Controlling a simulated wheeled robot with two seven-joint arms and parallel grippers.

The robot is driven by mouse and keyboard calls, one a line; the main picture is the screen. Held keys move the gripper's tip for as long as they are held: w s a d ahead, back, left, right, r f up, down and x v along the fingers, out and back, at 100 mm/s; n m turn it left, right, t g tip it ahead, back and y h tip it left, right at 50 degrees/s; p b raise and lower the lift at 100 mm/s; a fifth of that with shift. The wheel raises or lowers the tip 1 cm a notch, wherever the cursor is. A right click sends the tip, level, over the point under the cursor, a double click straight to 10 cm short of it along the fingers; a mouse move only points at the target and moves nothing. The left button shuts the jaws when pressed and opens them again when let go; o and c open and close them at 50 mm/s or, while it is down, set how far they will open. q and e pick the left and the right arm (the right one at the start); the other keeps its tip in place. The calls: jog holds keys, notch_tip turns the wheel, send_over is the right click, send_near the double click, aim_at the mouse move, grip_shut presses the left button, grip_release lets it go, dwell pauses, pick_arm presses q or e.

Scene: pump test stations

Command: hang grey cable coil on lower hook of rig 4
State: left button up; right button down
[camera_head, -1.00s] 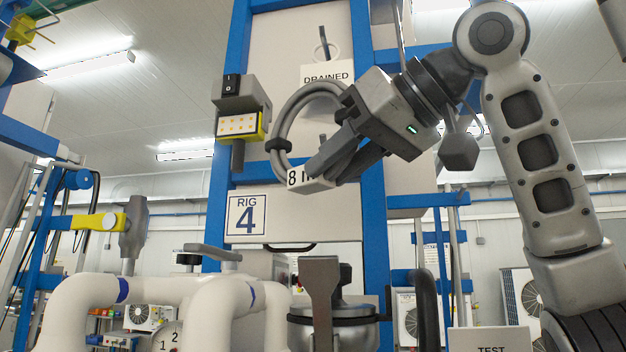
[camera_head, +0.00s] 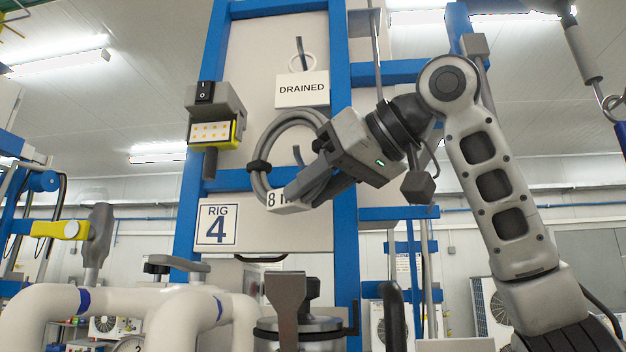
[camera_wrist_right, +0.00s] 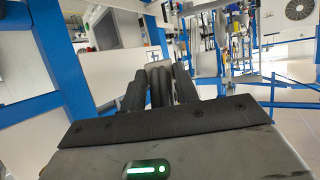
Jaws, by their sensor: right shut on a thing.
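The grey cable coil (camera_head: 262,150) is a ring of several strands with a dark tie on its left side and a white tag (camera_head: 283,201) reading "8 m" in part. My right gripper (camera_head: 300,190) is shut on the coil's lower right side and holds it up in front of rig 4's panel. In the right wrist view the strands (camera_wrist_right: 159,88) pass between the fingers. The lower hook (camera_head: 298,155) shows as a dark prong through the coil's opening; I cannot tell whether the coil is around it or in front of it. The upper hook (camera_head: 300,46) carries a "DRAINED" sign (camera_head: 302,89). My left gripper is out of view.
The "RIG 4" plate (camera_head: 217,225) is below left of the coil. A switch box (camera_head: 214,100) with a yellow-edged panel juts out left of the coil. Blue frame posts (camera_head: 343,80) flank the panel. White pipes (camera_head: 160,310) and a grey-lidded vessel (camera_head: 300,327) stand below.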

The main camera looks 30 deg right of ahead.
jog(key=w+d+f+p, duration=0.1)
jog(key=w+d, duration=0.4)
jog(key=w, duration=0.1)
jog(key=shift+w+f, duration=0.15)
jog(key=shift+w, duration=0.15)
dwell(0.8)
dwell(0.6)
jog(key=c, duration=1)
grip_release()
jog(key=shift+o, duration=0.2)
jog(key=v, duration=1.6)
jog(key=shift+b, duration=0.3)
